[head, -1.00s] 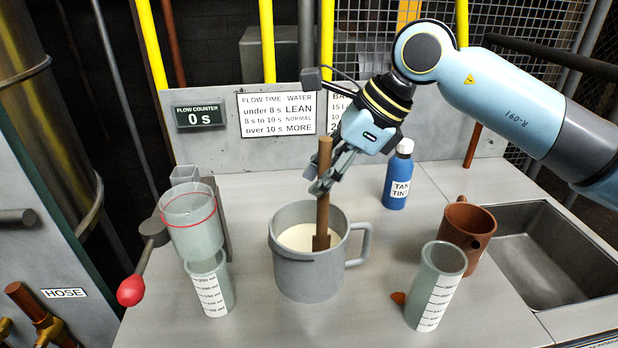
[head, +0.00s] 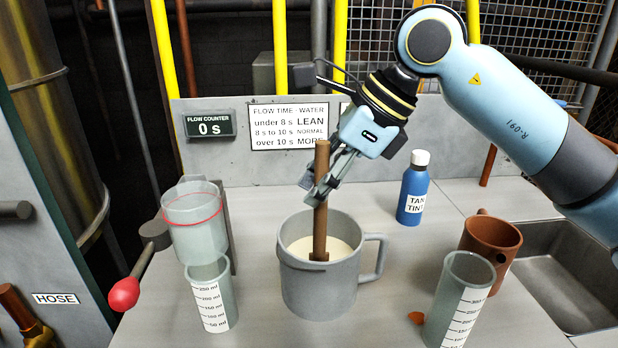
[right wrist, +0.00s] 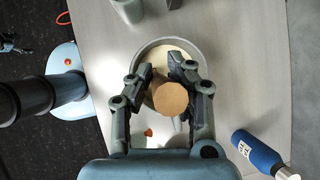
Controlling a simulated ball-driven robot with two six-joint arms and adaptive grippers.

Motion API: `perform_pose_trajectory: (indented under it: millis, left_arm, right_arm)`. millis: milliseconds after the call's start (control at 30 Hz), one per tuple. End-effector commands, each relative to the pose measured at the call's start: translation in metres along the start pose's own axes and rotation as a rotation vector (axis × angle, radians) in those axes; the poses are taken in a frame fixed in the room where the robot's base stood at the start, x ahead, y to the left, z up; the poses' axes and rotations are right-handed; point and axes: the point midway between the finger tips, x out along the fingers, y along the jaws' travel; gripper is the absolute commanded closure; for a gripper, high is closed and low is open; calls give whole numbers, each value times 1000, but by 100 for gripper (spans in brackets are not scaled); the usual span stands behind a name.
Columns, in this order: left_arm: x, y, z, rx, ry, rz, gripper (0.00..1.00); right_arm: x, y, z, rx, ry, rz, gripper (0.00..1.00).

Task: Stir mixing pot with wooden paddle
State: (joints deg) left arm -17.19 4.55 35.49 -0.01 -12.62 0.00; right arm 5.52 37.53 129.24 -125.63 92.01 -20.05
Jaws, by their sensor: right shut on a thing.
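The grey mixing pot (head: 318,292) stands on the bench with cream-coloured liquid inside and its handle to the right. The wooden paddle (head: 320,225) stands nearly upright in the pot, its lower end in the liquid. My right gripper (head: 316,192) is shut on the upper part of the paddle, above the pot rim. In the right wrist view, the paddle's round top (right wrist: 170,98) sits between the two fingers over the pot (right wrist: 152,45). My left gripper is not in view.
A clear cup with a red line (head: 192,222) sits above a measuring cylinder (head: 212,298) at left, beside a red-knobbed lever (head: 124,294). Right of the pot are a blue tint bottle (head: 413,190), a brown jug (head: 491,245), another cylinder (head: 460,300) and a sink (head: 545,285).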

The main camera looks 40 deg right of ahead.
Motion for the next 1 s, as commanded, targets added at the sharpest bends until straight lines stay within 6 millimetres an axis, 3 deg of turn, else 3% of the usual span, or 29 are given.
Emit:
perform_pose_trajectory:
  millis: [200, 367, 533, 600, 1000]
  left_arm:
    - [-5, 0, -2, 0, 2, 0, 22]
    - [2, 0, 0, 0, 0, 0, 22]
    - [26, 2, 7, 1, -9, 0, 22]
    - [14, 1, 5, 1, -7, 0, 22]
    - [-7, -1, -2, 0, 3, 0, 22]
  right_arm:
    - [-12, -10, -19, -2, 5, -1, 100]
    - [-10, -28, -22, 2, 0, 0, 100]
    - [0, -42, -14, 1, -5, 1, 100]
    - [-14, -40, -6, -1, -4, 1, 100]
    - [-51, -38, 21, -1, -4, 0, 100]
